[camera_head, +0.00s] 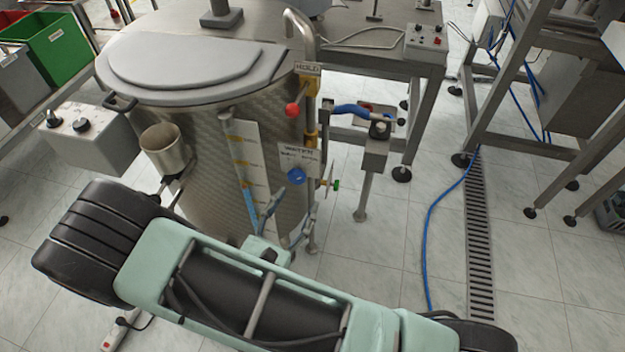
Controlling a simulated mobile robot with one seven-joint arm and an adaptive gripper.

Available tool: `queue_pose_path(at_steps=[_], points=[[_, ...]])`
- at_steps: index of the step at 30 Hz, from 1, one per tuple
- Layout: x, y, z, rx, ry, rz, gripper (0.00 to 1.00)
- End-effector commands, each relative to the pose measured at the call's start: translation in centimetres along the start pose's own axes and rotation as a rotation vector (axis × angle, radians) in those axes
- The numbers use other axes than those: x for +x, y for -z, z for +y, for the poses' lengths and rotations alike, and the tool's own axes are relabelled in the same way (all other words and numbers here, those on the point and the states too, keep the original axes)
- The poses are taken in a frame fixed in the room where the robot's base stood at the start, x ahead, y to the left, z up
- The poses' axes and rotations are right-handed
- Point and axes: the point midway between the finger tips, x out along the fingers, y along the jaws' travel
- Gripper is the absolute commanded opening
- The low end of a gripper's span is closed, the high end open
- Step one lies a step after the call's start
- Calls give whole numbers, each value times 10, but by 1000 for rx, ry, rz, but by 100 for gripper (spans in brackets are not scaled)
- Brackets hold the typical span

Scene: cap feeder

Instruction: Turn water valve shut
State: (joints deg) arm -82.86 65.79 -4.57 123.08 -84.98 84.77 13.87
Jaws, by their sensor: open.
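The water valve (297,176) is a round blue knob on the front of a steel tank (205,150). A white sign reading WATER (299,155) hangs just above it; its smaller print is too blurred to read. My gripper (288,222) is open and empty, with its two fingers pointing up toward the tank. The knob is above the gap between the fingertips in the picture, and no contact shows. I cannot tell how far the knob is turned. My mint-green arm covers the lower part of the tank.
A level gauge (246,165) with blue at its bottom is left of the knob. A red knob (292,110) is above, and a blue-handled lever (350,109) is to the right. A metal cup (163,150) and control box (85,135) are left. A blue hose (430,215) crosses open floor.

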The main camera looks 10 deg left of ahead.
Motion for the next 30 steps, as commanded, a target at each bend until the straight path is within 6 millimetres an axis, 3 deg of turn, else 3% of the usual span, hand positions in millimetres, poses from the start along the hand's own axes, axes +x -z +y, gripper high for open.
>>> queue_pose_path(at_steps=[1,3,8,24,30], points=[[-10,19,11,-38,-66,1,52],[-20,31,21,-71,-128,3,52],[-26,40,32,-99,-183,3,52],[62,40,46,-95,-178,4,52],[77,40,49,-96,-179,5,52]])
